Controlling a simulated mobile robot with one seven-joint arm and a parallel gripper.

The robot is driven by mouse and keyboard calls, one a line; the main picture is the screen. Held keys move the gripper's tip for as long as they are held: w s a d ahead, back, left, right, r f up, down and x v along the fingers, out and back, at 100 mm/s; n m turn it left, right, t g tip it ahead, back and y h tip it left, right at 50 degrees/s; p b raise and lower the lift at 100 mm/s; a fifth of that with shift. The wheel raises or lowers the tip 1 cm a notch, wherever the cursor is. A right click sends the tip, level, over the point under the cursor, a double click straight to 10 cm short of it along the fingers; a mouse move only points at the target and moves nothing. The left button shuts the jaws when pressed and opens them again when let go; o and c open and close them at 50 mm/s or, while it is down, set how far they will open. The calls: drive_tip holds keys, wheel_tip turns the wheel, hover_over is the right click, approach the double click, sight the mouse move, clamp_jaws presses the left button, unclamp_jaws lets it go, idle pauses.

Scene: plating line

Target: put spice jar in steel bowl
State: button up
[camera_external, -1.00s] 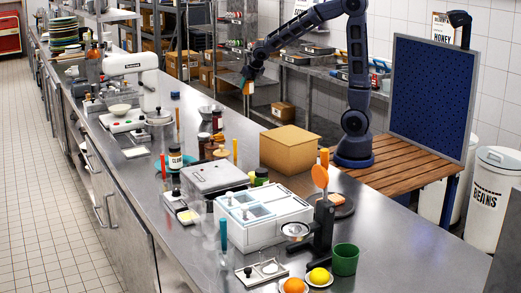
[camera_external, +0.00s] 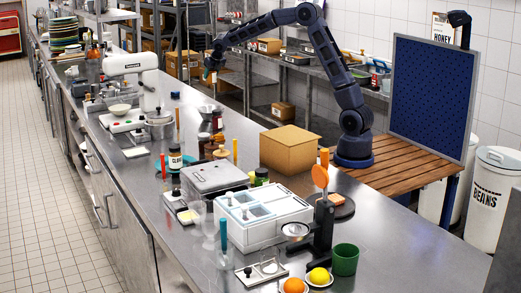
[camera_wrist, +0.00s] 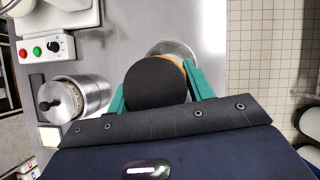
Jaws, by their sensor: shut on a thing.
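My gripper (camera_external: 209,72) is shut on the spice jar (camera_external: 207,77), high above the far part of the steel counter. In the wrist view the jar's round black lid (camera_wrist: 155,84) sits between my green fingers (camera_wrist: 160,90), with a little orange of its side showing. The steel bowl (camera_external: 207,111) stands on the counter below the jar in the outside view. In the wrist view a pale metal rim (camera_wrist: 172,46), apparently the bowl's, shows just beyond the jar, which hides most of it.
Dark bottles (camera_external: 217,122) stand close to the bowl. A cardboard box (camera_external: 290,150) is nearer my base.

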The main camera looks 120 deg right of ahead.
drive_tip(key=shift+d+f, duration=0.2)
drive_tip(key=shift+d, duration=0.75)
drive_tip(key=shift+d+f, duration=0.1)
drive_tip(key=shift+f, duration=0.25)
approach(211, 108)
drive_tip(key=w+f, duration=0.1)
drive_tip(key=f, duration=0.1)
drive_tip(key=w+a+f, duration=0.1)
drive_tip(key=f, duration=0.1)
drive_tip(key=w+f, duration=0.1)
drive_tip(key=f, duration=0.1)
drive_tip(key=shift+w+a+f, duration=0.1)
drive_tip(key=shift+w+a, duration=0.05)
drive_tip(key=shift+w, duration=0.15)
drive_tip(key=shift+f, duration=0.2)
drive_tip(key=o, duration=1.1)
drive_tip(key=shift+o, duration=0.2)
